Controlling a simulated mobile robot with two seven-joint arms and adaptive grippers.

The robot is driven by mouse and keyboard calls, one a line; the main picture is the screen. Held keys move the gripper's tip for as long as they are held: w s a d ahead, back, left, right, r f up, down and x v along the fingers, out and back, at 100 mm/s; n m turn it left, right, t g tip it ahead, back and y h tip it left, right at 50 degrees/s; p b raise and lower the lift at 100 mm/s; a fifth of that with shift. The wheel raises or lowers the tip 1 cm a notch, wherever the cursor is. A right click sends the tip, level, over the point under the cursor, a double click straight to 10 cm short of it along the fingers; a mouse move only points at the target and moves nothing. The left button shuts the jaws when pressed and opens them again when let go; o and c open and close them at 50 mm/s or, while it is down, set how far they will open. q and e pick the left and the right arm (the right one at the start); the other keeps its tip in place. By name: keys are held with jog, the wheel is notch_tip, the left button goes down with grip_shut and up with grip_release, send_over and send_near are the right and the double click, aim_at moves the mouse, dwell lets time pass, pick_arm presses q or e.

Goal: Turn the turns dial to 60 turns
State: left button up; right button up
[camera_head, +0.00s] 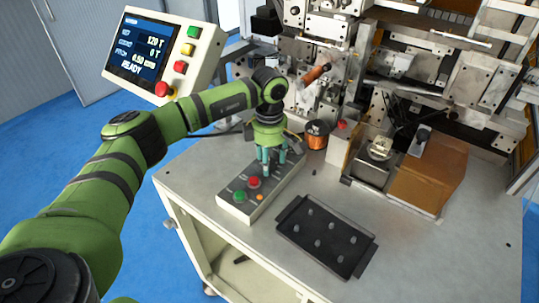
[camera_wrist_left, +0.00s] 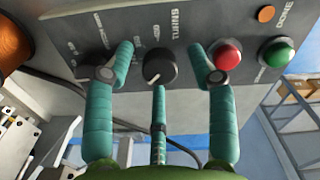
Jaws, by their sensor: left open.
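The turns dial (camera_wrist_left: 160,72) is a black knob with a pale pointer mark on the grey control box, below the printed word TURNS in the left wrist view. My left gripper (camera_head: 271,168) is open above the box, fingers pointing down; it hides the dial in the head view. In the left wrist view its teal fingers (camera_wrist_left: 162,58) stand on either side of the dial, with a third finger below it. Contact with the dial cannot be told. The display screen (camera_head: 146,47) reads 120 T on its top line, 0 T below, and READY.
The control box (camera_head: 238,208) also carries a red button (camera_head: 253,182), a green button (camera_head: 240,196) and an orange lamp (camera_head: 260,197). Another knob (camera_wrist_left: 97,66) is close to the left finger. A black tray (camera_head: 325,236) and a copper spool (camera_head: 317,134) are nearby.

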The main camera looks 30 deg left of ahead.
pick_arm(q)
grip_shut()
jog(key=shift+f+n, duration=0.1)
jog(key=shift+n, duration=0.2)
jog(key=n+b, duration=0.2)
jog(key=n, duration=0.1)
jog(key=shift+n+b, duration=1.05)
jog(key=shift+n, duration=1.55)
grip_release()
